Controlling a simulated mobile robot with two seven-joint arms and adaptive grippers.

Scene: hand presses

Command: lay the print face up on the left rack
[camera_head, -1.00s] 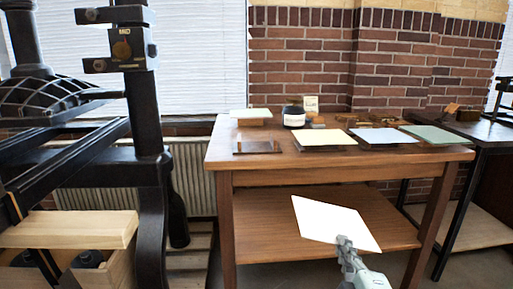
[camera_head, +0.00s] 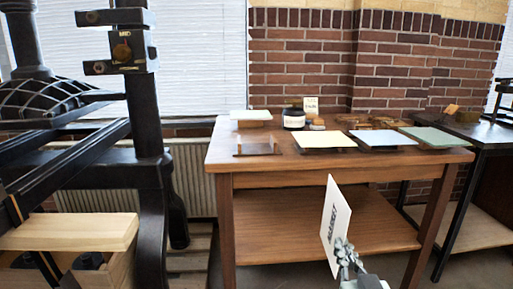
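The print (camera_head: 335,220) is a white sheet held up in front of the table. I cannot tell for sure which one is the left rack. My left gripper is not in view.
The wooden table (camera_head: 345,172) has a lower shelf (camera_head: 290,225) that is bare. A dark jar (camera_head: 293,118), a small card (camera_head: 311,104) and a block with a pale top (camera_head: 251,117) stand at the back. A black press (camera_head: 146,110) stands at left.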

